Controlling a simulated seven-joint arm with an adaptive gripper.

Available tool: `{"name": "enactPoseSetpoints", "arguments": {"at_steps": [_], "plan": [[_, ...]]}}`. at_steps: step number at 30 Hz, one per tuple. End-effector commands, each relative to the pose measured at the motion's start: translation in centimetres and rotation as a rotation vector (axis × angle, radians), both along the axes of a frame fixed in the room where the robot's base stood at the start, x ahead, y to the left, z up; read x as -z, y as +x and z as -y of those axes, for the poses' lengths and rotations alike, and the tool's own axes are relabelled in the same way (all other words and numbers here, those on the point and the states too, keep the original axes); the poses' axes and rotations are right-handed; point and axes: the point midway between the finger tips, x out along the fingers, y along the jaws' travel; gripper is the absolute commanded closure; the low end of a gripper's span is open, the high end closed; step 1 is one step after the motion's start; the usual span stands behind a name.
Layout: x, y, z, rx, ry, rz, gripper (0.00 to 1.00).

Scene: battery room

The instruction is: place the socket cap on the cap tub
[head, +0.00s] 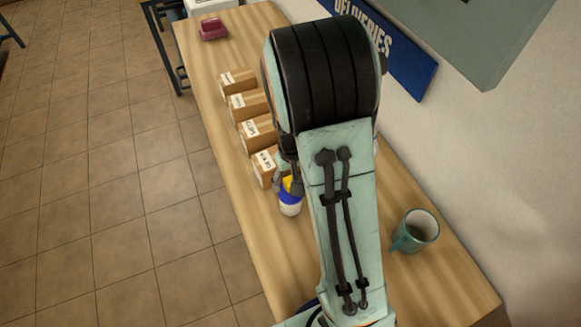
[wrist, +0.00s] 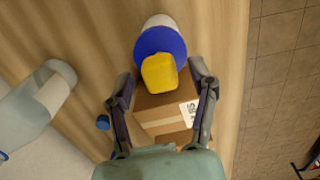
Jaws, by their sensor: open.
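The yellow socket cap (wrist: 159,72) shows in the wrist view over the blue top of a white-and-blue round container, which I take as the cap tub (wrist: 160,41). It looks to rest on the tub, though the contact is not clear. In the head view the cap (head: 294,186) and tub (head: 290,208) stand near the front edge of the table, partly beside my arm. My gripper (wrist: 162,76) is open above the tub, one finger on each side of the yellow cap, with gaps showing. My arm hides most of the gripper in the head view.
Several cardboard boxes (head: 259,133) stand in a row along the table (head: 222,47); one box (wrist: 160,108) is just beside the tub. A pale bottle (wrist: 38,105) and a small blue piece (wrist: 102,122) are to the left. A green mug (head: 415,231) stands at right.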

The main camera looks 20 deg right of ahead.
Motion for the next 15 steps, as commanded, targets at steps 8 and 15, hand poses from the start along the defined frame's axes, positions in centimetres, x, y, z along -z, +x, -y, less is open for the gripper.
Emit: {"name": "enactPoseSetpoints", "arguments": {"at_steps": [8, 15], "plan": [[-5.9, 0.1, -0.1, -0.001, 0.0, 0.008, 0.42], [-10.4, 0.1, -0.1, -0.001, 0.0, 0.004, 0.42]]}}
